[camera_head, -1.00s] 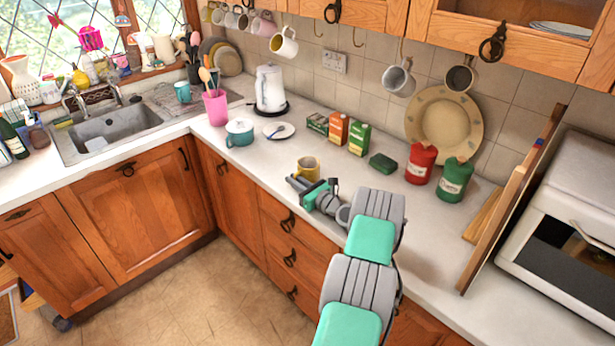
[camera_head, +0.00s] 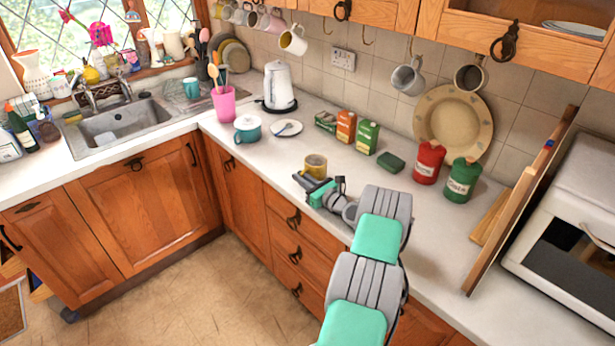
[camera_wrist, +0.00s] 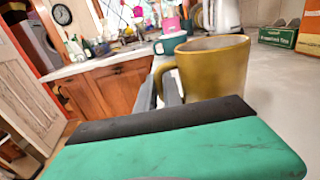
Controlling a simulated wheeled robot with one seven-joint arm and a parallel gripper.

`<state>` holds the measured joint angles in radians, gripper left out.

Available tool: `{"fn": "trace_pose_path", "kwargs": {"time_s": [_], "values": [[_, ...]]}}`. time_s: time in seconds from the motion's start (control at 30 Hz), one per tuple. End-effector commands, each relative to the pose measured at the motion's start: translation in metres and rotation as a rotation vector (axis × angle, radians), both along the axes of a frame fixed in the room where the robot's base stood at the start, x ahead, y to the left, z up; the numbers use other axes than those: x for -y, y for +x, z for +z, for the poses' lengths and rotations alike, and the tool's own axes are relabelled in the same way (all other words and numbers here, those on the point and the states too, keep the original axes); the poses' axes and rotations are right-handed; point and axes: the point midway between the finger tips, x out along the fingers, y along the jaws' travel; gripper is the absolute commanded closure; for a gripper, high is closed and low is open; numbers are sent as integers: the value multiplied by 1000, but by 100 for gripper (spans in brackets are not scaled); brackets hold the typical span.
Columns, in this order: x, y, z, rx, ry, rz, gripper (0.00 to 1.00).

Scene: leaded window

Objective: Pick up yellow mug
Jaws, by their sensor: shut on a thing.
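The yellow mug (camera_head: 317,163) is upright at the front part of the white counter, and it fills the upper middle of the wrist view (camera_wrist: 220,72). My gripper (camera_head: 306,180) reaches it from the front. In the wrist view the two grey fingers (camera_wrist: 166,92) are close together at the mug's handle, on its left side, and are shut on it. The green gripper body hides the mug's base there, so I cannot tell whether it touches the counter.
Cartons (camera_head: 367,137), a dark green block (camera_head: 391,162), a red canister (camera_head: 428,162) and a green canister (camera_head: 462,180) stand to the right. Mugs hang above.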

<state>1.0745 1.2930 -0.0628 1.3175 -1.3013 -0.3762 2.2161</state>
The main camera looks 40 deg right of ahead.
Motion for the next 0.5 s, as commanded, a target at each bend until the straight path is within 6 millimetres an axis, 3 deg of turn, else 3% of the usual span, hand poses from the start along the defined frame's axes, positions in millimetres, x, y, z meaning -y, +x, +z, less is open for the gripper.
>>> {"fn": "trace_pose_path", "kwargs": {"time_s": [0.27, 0.5], "values": [[1, 0, 13, 2, -3, 0, 100], [-2, -4, 38, 2, -2, 0, 100]]}}
